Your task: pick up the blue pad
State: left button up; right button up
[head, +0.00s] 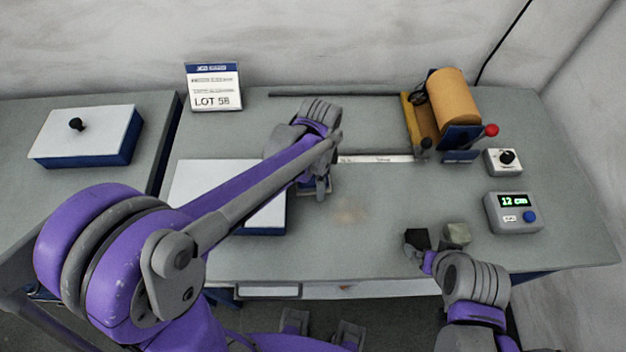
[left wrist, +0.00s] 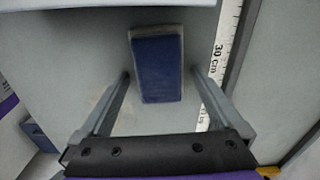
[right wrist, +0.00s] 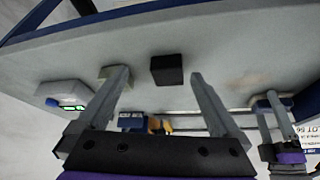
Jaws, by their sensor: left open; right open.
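The blue pad (left wrist: 158,68) is a small block with a blue face and a pale edge. In the left wrist view it lies on the worktop between the fingertips of my open left gripper (left wrist: 160,75), with a gap on each side. In the head view my left gripper (head: 322,188) is over the middle of the bench and mostly hides the pad. My right gripper (right wrist: 158,74) is open and empty near the front edge. A black block (right wrist: 167,69) shows between its fingertips; I cannot tell its exact distance.
A greenish-grey block (head: 457,234) stands beside the black one. A white-topped box (head: 210,181) lies under my left arm. A ruler strip (head: 375,158) runs behind the left gripper to a copper roll holder (head: 453,103). A display box (head: 513,212) stands at right.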

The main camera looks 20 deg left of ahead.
pick_arm(q)
jog(key=c, duration=1.3)
jog(key=shift+c, duration=0.2)
jog(key=shift+r, duration=0.1)
notch_tip(320, 180, up, 10)
jog(key=shift+f+p, duration=0.1)
jog(key=shift+p, duration=0.25)
jog(key=o, duration=0.7)
jog(key=c, duration=0.5)
jog(key=shift+d, duration=0.1)
